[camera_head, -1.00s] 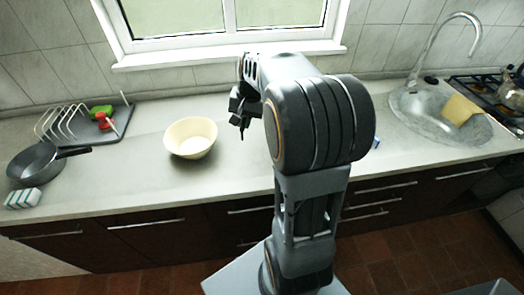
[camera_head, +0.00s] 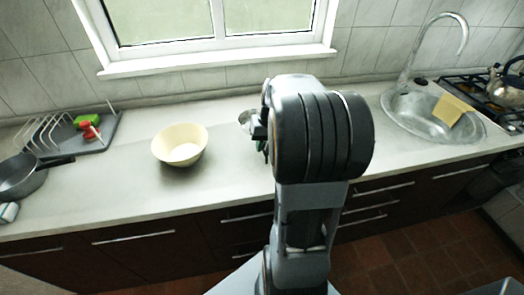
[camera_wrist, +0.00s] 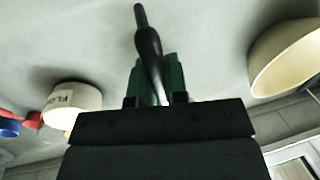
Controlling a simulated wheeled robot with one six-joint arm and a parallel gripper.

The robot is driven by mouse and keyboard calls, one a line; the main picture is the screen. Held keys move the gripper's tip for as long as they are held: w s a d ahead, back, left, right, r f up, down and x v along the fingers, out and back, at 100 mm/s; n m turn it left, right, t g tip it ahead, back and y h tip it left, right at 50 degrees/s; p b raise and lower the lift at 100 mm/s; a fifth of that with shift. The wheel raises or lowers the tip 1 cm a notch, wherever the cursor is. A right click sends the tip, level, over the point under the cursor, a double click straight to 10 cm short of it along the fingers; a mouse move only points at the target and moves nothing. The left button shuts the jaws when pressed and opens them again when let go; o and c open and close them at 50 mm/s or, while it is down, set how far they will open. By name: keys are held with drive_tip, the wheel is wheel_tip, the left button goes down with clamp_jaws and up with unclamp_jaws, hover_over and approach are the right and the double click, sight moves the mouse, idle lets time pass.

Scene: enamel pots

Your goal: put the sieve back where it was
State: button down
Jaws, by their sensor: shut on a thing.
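My gripper (camera_wrist: 157,82) is shut on a slim black handle, which I take to be the sieve's (camera_wrist: 148,40). The handle stands out between the green fingers in the wrist view, with the grey counter behind it. In the head view my arm hides most of the gripper. A small grey metallic piece at its left may be part of the sieve, but I cannot tell.
A cream bowl (camera_head: 180,145) stands on the counter (camera_head: 110,185) left of my arm; it also shows in the wrist view (camera_wrist: 285,60). A dish rack (camera_head: 45,135) and a dark pan (camera_head: 20,180) are farther left. A sink (camera_head: 405,110) is at right. A white lettered canister (camera_wrist: 72,103) shows in the wrist view.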

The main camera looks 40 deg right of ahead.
hover_over(258, 161)
drive_tip(key=f, duration=0.6)
drive_tip(key=shift+s+d, duration=0.15)
drive_tip(key=shift+d, duration=0.2)
drive_tip(key=shift+d+x, duration=0.1)
drive_tip(key=shift+x, duration=0.6)
drive_tip(key=shift+d+x, duration=0.15)
drive_tip(key=shift+x, duration=0.5)
drive_tip(key=shift+s+f, duration=0.15)
drive_tip(key=shift+s, duration=0.05)
drive_tip(key=shift+f, duration=0.15)
drive_tip(key=c, duration=1.1)
unclamp_jaws()
